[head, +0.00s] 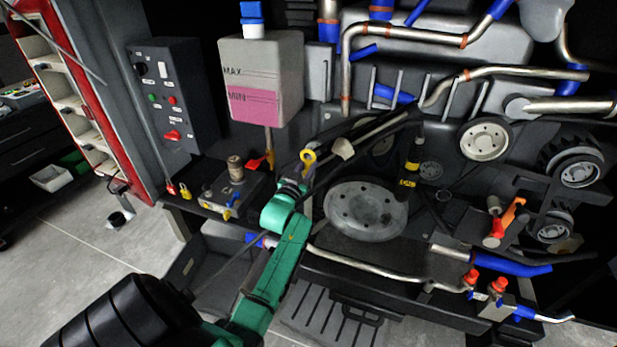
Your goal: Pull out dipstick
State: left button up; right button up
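The dipstick's yellow ring handle (308,157) shows near the middle of the head view, in front of the engine and just right of the coolant tank. My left arm, green with a black section, comes in from the lower left. My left gripper (303,174) is at its far end, right below the ring. The gripper is small and dark here, so I cannot tell whether its fingers are apart, or whether they touch the handle. The dipstick's lower part is hidden behind the arm and dark engine parts. My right gripper is not in view.
A coolant tank (262,75) with MAX and MIN marks and a blue cap stands behind. A control box (172,95) is at the left. A large pulley (366,208), belts and pipes lie close right of the gripper. Open floor (75,250) is at the left.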

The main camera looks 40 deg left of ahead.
aim_at(307, 151)
pick_arm(q)
grip_shut()
notch_tip(307, 151, up, 9)
jog(key=p, duration=0.8)
jog(key=shift+r, duration=0.6)
notch_tip(307, 151, up, 16)
dwell(0.5)
